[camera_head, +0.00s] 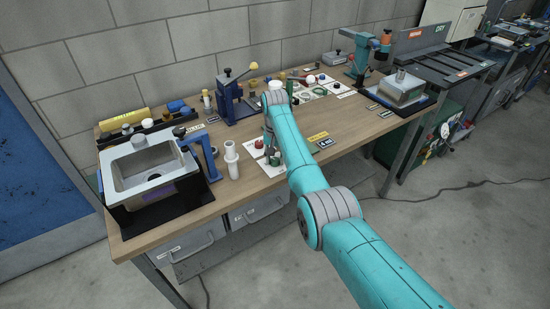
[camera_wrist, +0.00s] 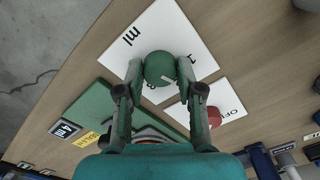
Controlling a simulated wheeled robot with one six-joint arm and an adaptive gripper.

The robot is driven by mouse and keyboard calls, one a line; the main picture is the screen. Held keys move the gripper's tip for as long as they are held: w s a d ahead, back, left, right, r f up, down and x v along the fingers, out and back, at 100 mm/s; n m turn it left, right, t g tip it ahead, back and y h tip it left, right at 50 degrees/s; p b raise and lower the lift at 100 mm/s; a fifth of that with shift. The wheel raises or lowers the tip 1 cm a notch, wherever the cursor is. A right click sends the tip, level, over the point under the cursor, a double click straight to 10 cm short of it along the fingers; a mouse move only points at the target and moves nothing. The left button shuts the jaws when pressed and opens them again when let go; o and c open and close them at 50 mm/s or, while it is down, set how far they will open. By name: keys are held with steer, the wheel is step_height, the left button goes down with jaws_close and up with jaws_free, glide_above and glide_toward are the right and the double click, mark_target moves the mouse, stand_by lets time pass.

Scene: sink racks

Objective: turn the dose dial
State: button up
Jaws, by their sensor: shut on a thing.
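The dose dial is a round green knob (camera_wrist: 160,68) with a white pointer mark, on a white plate (camera_wrist: 178,32) lettered "ml" with numbers around the knob. In the wrist view my gripper (camera_wrist: 160,74) has one finger on each side of the knob and is shut on it. The pointer mark lies slanted across the knob; some numbers are hidden by the fingers. In the head view my gripper (camera_head: 271,155) is low over the bench, and the dial cannot be made out behind it.
A red knob (camera_wrist: 214,116) on a plate marked "OFF" sits close beside the dial. A green panel (camera_wrist: 98,112) is on the other side. A white stepped cylinder (camera_head: 231,160) and a sink tray (camera_head: 145,167) stand left of my arm.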

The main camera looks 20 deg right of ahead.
mark_target(275, 160)
steer(key=shift+m, duration=1.6)
steer(key=o, duration=1.2)
steer(key=shift+c, duration=0.2)
step_height(275, 160, up, 12)
steer(key=shift+s, duration=0.1)
